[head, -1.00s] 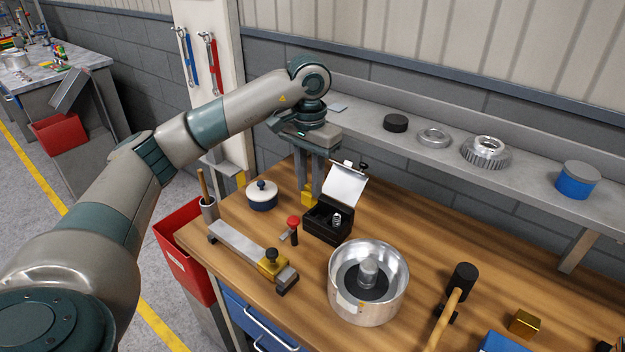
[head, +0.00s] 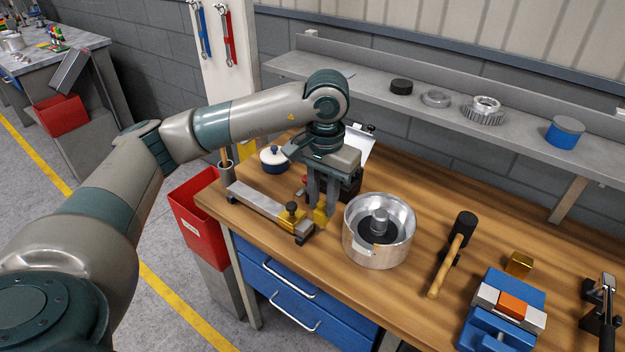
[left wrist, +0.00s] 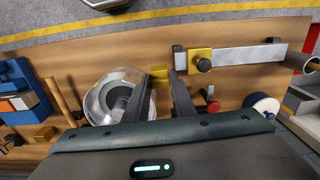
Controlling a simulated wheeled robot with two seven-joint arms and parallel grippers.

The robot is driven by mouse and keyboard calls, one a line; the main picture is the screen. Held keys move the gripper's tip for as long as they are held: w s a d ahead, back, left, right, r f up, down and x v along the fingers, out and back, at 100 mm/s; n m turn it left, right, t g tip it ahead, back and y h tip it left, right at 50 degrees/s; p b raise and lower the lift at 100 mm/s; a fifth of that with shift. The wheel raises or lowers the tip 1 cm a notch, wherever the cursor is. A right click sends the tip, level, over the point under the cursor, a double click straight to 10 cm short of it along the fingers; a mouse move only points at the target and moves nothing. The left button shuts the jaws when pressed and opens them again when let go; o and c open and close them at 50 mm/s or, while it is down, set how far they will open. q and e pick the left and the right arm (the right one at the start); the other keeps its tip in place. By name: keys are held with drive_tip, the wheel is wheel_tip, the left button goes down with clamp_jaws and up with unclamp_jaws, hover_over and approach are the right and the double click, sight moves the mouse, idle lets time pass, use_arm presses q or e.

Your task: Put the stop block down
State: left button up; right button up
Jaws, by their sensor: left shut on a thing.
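My left gripper (head: 321,212) points down over the bench and is shut on a yellow block (head: 320,218), which I take to be the stop block. The block also shows between the fingertips in the left wrist view (left wrist: 159,73). It is between the right end of a steel bar fixture (head: 258,199) and a silver metal bowl (head: 378,252), apart from both in the left wrist view. I cannot tell whether it touches the bench. The fixture carries a yellow slider with a black knob (head: 291,209). My right gripper is not in view.
The wooden bench (head: 425,200) has a front edge close by. An open black box with a white lid (head: 358,148) is partly hidden behind my gripper. A blue-and-white pot (head: 274,158), a mallet (head: 455,250) and a brass cube (head: 519,263) stand around. Bare wood lies right of the bowl.

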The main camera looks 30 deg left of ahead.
use_arm(q)
drive_tip(key=s+d+f, duration=0.3)
drive_tip(key=s+d, duration=0.4)
drive_tip(key=s, duration=0.1)
drive_tip(key=shift+s+d+f, duration=0.15)
drive_tip(key=shift+s+f, duration=0.05)
